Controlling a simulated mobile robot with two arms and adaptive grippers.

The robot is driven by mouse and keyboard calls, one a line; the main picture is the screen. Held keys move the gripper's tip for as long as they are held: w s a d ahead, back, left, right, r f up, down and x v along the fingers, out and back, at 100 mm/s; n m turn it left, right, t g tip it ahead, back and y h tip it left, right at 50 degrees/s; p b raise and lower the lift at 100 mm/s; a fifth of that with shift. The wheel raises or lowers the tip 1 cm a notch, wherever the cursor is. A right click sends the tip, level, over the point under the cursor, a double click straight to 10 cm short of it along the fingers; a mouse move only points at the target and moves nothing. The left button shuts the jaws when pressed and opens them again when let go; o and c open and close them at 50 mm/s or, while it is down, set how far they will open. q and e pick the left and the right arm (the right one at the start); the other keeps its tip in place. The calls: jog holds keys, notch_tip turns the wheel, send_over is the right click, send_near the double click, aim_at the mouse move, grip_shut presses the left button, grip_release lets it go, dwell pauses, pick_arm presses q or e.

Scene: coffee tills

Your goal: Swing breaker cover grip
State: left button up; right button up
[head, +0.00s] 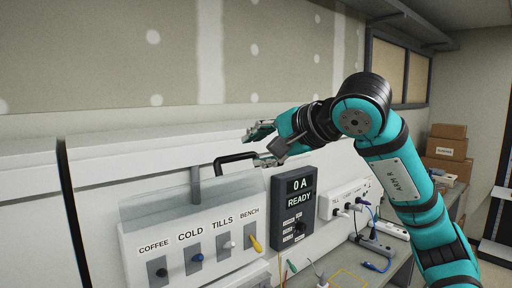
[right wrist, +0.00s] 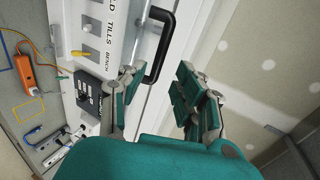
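The breaker box (head: 135,243) has switches labelled COFFEE, COLD, TILLS and BENCH. A clear cover (head: 160,203) stands up along its top edge. The black bar-shaped cover grip (head: 236,158) sticks out above the box; it also shows in the right wrist view (right wrist: 160,45). My right gripper (head: 264,146) is open at the right end of the grip. In the right wrist view the grip lies in the gap between the fingers (right wrist: 157,85), toward their tips. I cannot tell whether a finger touches it. My left gripper is not in view.
A dark display (head: 299,195) reading 0 A and READY is right of the box, close below my right gripper. A socket strip (head: 343,198) with plugs and cables is further right. Cardboard boxes (head: 446,143) stand at the back right. The wall above is clear.

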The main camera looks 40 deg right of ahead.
aim_at(239, 159)
jog(key=x, duration=0.3)
jog(key=b+x, duration=0.1)
jog(key=x, duration=0.2)
jog(key=shift+w+a+f, duration=0.25)
jog(key=shift+f, duration=0.05)
jog(key=shift+s+r, duration=0.15)
jog(key=shift+c, duration=1.5)
grip_shut()
jog(key=shift+f, duration=0.25)
